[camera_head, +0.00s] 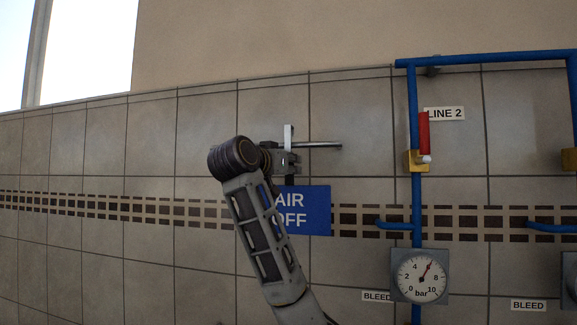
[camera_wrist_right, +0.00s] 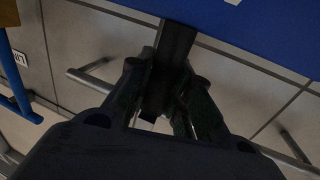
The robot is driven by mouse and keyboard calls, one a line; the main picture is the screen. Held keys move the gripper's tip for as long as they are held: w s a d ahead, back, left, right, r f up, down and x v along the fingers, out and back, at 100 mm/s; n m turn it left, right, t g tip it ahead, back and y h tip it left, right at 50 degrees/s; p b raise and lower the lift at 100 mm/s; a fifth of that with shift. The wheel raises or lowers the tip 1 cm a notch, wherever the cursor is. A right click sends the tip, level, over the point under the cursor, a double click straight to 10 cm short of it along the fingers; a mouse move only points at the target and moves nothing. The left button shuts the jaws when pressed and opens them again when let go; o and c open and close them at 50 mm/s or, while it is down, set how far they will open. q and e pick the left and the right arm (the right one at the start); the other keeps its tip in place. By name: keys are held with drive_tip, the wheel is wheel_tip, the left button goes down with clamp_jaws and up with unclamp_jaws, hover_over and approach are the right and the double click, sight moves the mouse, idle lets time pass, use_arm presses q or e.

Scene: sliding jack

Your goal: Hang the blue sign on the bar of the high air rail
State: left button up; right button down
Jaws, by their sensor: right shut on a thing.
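The blue sign (camera_head: 319,211), lettered "AIR OFF", hangs upright below my right gripper (camera_head: 287,163), its left part hidden behind my right arm. In the wrist view the sign (camera_wrist_right: 265,32) fills the upper right, and my right gripper (camera_wrist_right: 160,90) is shut on its dark stem (camera_wrist_right: 177,42). A pale upright piece (camera_head: 288,135) rises above the gripper; I cannot tell if it is the sign's hook. The metal bar (camera_head: 324,146) runs level to the right from behind the gripper. I cannot tell whether the sign touches the bar. My left gripper is not in view.
Blue pipes (camera_head: 415,90) with a red-handled valve (camera_head: 424,133) and a pressure gauge (camera_head: 420,277) stand to the right. A "LINE 2" label (camera_head: 445,113) is on the tiled wall. The wall left of my arm is clear.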

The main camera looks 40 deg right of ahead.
drive_tip(key=shift+w+d, duration=1.05)
drive_tip(key=shift+d, duration=0.25)
drive_tip(key=shift+f+b, duration=0.8)
drive_tip(key=shift+f, duration=0.6)
drive_tip(key=shift+a, duration=0.1)
drive_tip(key=c, duration=1.2)
unclamp_jaws()
drive_tip(key=v, duration=1.2)
